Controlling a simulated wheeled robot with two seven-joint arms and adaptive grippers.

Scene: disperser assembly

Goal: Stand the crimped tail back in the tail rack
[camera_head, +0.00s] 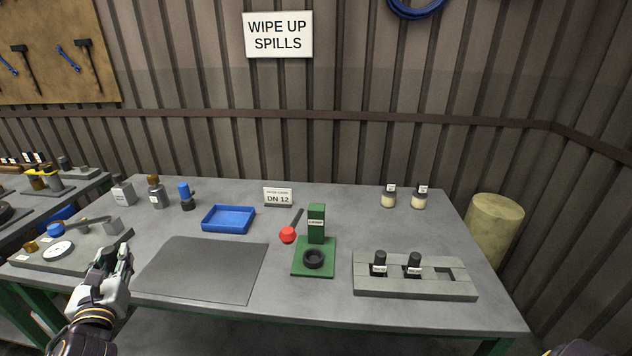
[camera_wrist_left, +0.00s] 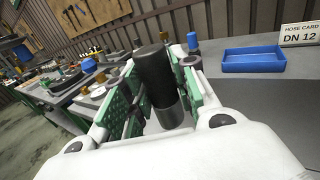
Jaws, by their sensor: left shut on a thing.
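My left gripper (camera_head: 118,260) is above the left front part of the bench, left of the grey mat. In the left wrist view its green-padded fingers (camera_wrist_left: 158,98) are closed around a black cylinder with a bare metal lower end, which looks like the crimped tail (camera_wrist_left: 155,72). In the head view the held piece is hard to make out. The grey tail rack (camera_head: 415,289) lies at the bench's right front, far from this gripper. Two black, white-labelled tails (camera_head: 379,264) stand in it, and an opening shows at its right end. My right gripper does not show.
The green crimper (camera_head: 316,225) with a red-knobbed lever (camera_head: 288,235) stands mid-bench, left of the rack. The grey mat (camera_head: 204,268) is bare. A blue tray (camera_head: 228,219), a DN 12 card (camera_head: 278,196) and two small jars (camera_head: 418,200) stand farther back.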

